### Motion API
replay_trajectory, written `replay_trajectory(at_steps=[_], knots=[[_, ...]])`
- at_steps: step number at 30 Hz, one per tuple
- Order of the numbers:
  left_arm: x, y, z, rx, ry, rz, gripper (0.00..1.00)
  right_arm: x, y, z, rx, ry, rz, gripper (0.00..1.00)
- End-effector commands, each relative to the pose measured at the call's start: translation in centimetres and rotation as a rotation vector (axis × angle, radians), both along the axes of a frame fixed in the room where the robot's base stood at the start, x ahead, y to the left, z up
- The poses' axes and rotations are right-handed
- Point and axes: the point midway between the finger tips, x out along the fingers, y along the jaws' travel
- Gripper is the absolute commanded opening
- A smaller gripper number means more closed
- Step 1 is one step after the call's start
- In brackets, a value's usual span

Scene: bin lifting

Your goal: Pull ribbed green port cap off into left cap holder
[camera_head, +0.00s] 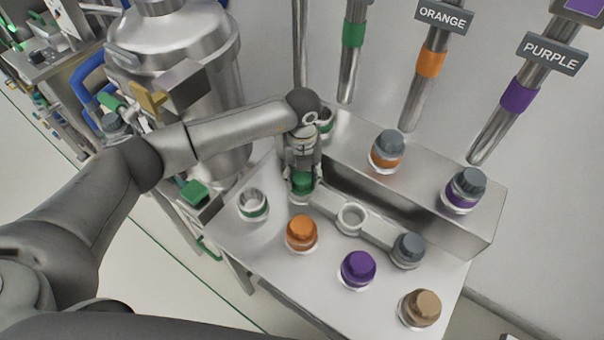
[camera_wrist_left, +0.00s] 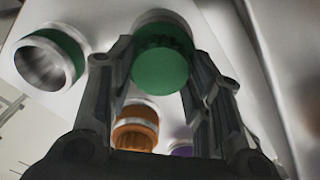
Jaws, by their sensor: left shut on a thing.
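My left gripper (camera_head: 303,178) is shut on the ribbed green cap (camera_head: 302,184), with a finger on each side of it. In the left wrist view the green cap (camera_wrist_left: 161,68) sits between the fingers, with a pale ring edge behind it. The cap is at the left end of the cap holder bar (camera_head: 378,232); I cannot tell whether it is seated there. The green-banded port (camera_head: 252,205) stands open and uncapped to the left of the gripper; its empty mouth also shows in the left wrist view (camera_wrist_left: 45,62). My right gripper is not in view.
The holder's middle ring (camera_head: 352,218) is empty; its right one holds a grey cap (camera_head: 408,246). Orange (camera_head: 301,232), purple (camera_head: 358,268) and tan (camera_head: 421,307) capped ports stand in front. Grey-capped ports (camera_head: 388,146) stand on the raised shelf behind, below hanging pipes (camera_head: 428,68).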

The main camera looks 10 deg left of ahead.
Motion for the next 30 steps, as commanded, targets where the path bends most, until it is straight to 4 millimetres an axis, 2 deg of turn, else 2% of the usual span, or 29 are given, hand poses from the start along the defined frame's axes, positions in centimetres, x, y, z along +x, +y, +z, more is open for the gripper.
replay_trajectory(at_steps=[6,30], knots=[[0.03,0.02,-0.58,0.000,0.000,0.000,0.14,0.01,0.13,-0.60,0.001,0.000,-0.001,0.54],[0.03,0.02,-0.95,0.000,0.000,0.000,0.14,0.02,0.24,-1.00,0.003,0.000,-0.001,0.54]])
